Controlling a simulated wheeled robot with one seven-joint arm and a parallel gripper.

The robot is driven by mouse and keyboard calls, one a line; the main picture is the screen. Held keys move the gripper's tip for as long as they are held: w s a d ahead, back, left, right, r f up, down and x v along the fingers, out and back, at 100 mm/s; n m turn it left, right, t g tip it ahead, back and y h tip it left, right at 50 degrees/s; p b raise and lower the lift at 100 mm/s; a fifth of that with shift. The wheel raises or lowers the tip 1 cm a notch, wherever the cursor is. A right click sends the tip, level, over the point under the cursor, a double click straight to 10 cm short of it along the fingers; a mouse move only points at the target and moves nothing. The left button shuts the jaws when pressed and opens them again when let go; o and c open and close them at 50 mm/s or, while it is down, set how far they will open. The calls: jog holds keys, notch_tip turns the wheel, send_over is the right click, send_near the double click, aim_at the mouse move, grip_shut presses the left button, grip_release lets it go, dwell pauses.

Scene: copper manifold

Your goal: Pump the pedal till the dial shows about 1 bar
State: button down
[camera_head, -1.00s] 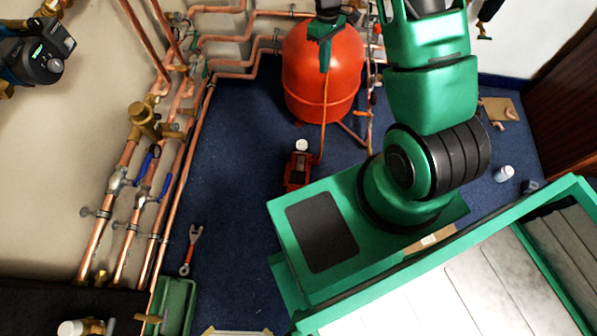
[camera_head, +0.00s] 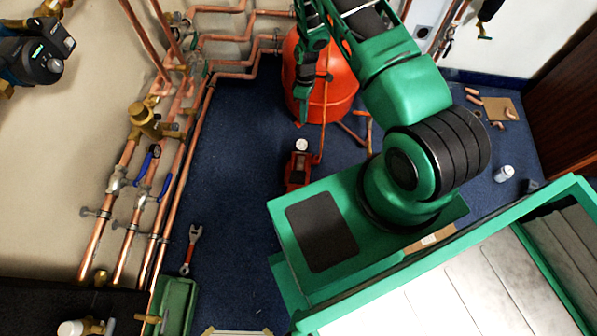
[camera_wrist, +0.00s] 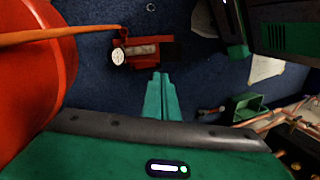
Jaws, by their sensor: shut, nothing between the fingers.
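The red foot pump (camera_head: 297,173) sits on the blue carpet below the red tank, and it also shows in the wrist view (camera_wrist: 140,50). Its round white dial (camera_head: 301,145) faces up, and it also shows in the wrist view (camera_wrist: 118,57); the reading is too small to tell. A dark block at the pump's right end in the wrist view may be the pedal. My gripper (camera_head: 302,120) is shut and empty, pointing down above the pump, in front of the tank. In the wrist view its fingers (camera_wrist: 161,78) lie beside the pump, apparently not touching it.
The red tank (camera_head: 335,85) stands just behind, with an orange hose (camera_wrist: 60,34) running to the pump. Copper pipes (camera_head: 178,170) line the left wall. A wrench (camera_head: 190,250) and a green box (camera_head: 177,303) lie at lower left. Carpet left of the pump is clear.

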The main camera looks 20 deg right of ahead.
aim_at(298, 177)
jog(key=s+a+f+n, duration=0.1)
jog(key=s+a+f, duration=0.1)
jog(key=f, duration=0.4)
jog(key=s+a+f+n, duration=0.1)
jog(key=s+a+f, duration=0.1)
jog(key=s+f, duration=0.2)
notch_tip(298, 177, down, 3)
jog(key=shift+r+g+y, duration=0.1)
jog(key=shift+g+y, duration=0.2)
jog(key=shift+g, duration=0.1)
jog(key=x, duration=1.4)
jog(key=shift+a, duration=0.15)
